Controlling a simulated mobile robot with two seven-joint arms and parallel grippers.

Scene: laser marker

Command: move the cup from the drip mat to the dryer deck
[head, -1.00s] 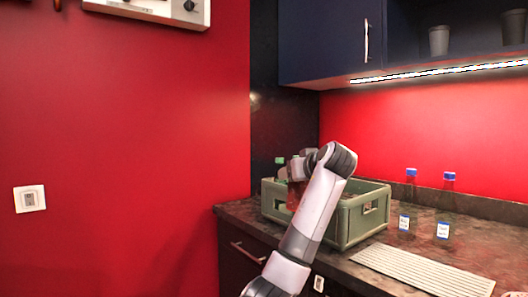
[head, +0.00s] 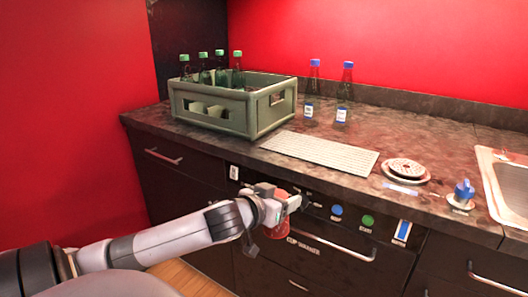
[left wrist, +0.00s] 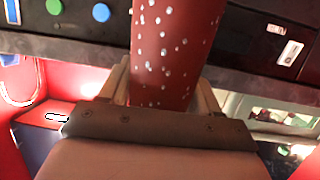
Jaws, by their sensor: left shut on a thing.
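The cup is red with white dots (left wrist: 176,45). In the left wrist view it stands between the fingers of my left gripper (left wrist: 163,92), which is shut on it. In the head view the cup (head: 272,217) is partly hidden by my left gripper (head: 280,204), in front of the drawer fronts and below the counter edge. A pale ribbed mat (head: 320,152) lies bare on the counter. I cannot tell whether it is the drip mat or the dryer deck. My right gripper is not in view.
A green crate (head: 232,113) with several green-capped bottles stands left of the ribbed mat. Two blue-capped bottles (head: 343,97) stand behind it. A round perforated disc (head: 407,168), a blue-topped fixture (head: 462,192) and a sink (head: 508,190) are to the right. Drawer handles (head: 333,247) protrude below.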

